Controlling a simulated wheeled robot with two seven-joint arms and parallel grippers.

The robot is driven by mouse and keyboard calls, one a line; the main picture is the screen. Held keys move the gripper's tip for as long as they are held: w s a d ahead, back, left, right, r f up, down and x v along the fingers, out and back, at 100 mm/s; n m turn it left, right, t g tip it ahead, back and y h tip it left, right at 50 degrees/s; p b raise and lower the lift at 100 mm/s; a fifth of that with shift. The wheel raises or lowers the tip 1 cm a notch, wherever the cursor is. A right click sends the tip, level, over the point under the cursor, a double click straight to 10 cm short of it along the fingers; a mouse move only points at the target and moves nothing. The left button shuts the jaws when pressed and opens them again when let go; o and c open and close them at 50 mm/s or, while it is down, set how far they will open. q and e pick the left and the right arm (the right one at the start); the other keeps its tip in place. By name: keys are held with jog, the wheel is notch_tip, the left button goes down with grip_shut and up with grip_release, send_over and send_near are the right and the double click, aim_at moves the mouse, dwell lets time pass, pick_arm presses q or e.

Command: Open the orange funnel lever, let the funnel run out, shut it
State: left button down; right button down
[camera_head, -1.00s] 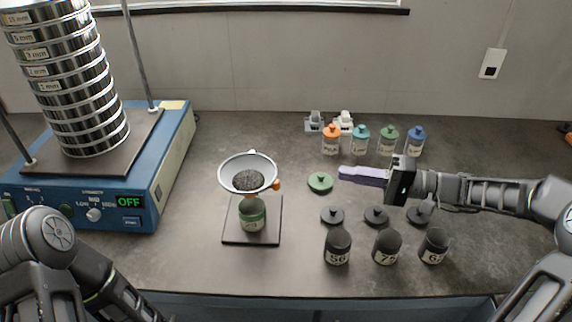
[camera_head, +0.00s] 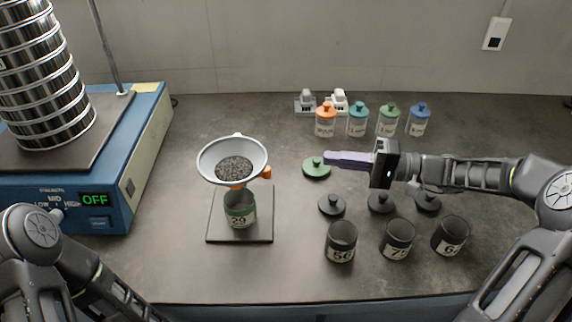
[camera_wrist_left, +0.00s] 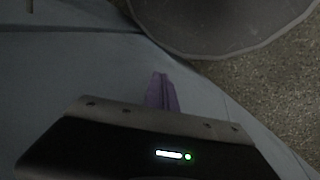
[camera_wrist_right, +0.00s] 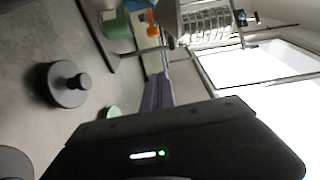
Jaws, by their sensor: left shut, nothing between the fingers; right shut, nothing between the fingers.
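The grey funnel (camera_head: 233,150) holds dark granules (camera_head: 234,170) and stands over a green-banded jar (camera_head: 240,212) on a dark square plate. The orange lever (camera_head: 266,172) sticks out on the funnel's right side, and orange also shows in the right wrist view (camera_wrist_right: 152,22). My right gripper (camera_head: 327,157) is shut and empty, with purple fingers pointing left, to the right of the funnel and apart from the lever. Its fingertips are over or near a green lid (camera_head: 315,168). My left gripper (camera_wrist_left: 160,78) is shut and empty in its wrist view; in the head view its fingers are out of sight.
A sieve stack (camera_head: 40,80) stands on the blue shaker (camera_head: 130,180) at left, its display reading OFF. Three dark jars (camera_head: 341,240) stand at front right with dark lids behind them. Several colour-lidded bottles (camera_head: 358,120) stand at the back. Counter is free between funnel and dark jars.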

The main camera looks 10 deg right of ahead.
jog(key=a+p, duration=0.1)
jog(key=a, duration=1)
jog(key=shift+w+a+f+p, duration=0.15)
jog(key=shift+w+a+p, duration=0.15)
jog(key=shift+w+p, duration=0.1)
jog(key=s, duration=0.4)
jog(key=shift+s, duration=0.15)
